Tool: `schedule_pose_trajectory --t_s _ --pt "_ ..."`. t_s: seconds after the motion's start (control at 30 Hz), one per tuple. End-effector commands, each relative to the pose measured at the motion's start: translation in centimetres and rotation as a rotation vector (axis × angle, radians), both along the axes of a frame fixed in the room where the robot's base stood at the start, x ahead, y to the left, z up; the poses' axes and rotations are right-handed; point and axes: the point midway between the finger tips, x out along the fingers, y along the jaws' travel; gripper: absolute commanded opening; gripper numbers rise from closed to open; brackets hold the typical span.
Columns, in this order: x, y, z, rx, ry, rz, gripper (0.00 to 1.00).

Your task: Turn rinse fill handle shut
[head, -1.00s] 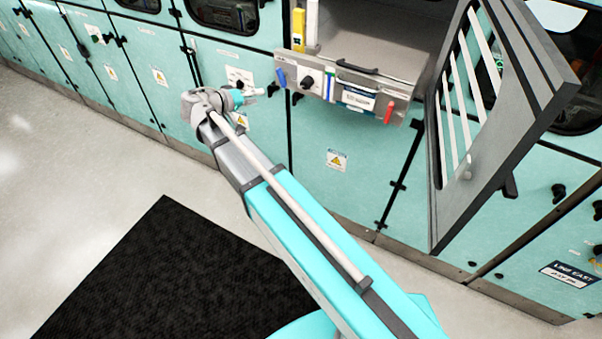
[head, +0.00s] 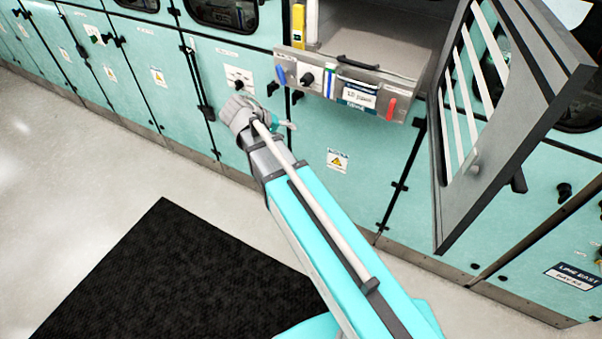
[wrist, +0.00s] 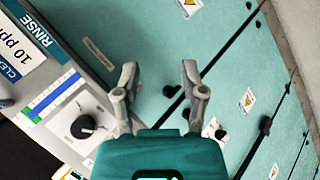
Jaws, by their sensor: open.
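A front panel (head: 345,82) below an open bay carries a blue lever handle (head: 281,75) at its left end and a red lever handle (head: 391,109) at its right end. A black knob (head: 306,79) on a white plate sits right of the blue handle; it also shows in the wrist view (wrist: 82,127). A RINSE label (wrist: 33,30) shows in the wrist view. I cannot tell which handle is the rinse fill one. My gripper (head: 289,126) is below the panel's left end, apart from it. In the wrist view its fingers (wrist: 160,75) are spread and empty.
A barred grey door (head: 480,125) stands swung open on the right. Teal cabinet fronts with latches run along the wall. A black mat (head: 170,270) lies on the pale floor.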

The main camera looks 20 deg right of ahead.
Motion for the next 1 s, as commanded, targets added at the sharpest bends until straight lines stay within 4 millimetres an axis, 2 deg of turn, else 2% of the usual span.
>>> schedule_pose_trajectory --t_s 0.3,0.6,1.0 --pt "-3.1 -1.5 -3.3 0.152 0.092 0.003 0.54" --pt "-6.0 -2.2 -5.9 0.311 0.166 0.020 0.54" --pt "-9.1 -2.3 -8.3 0.496 0.229 0.052 0.54"
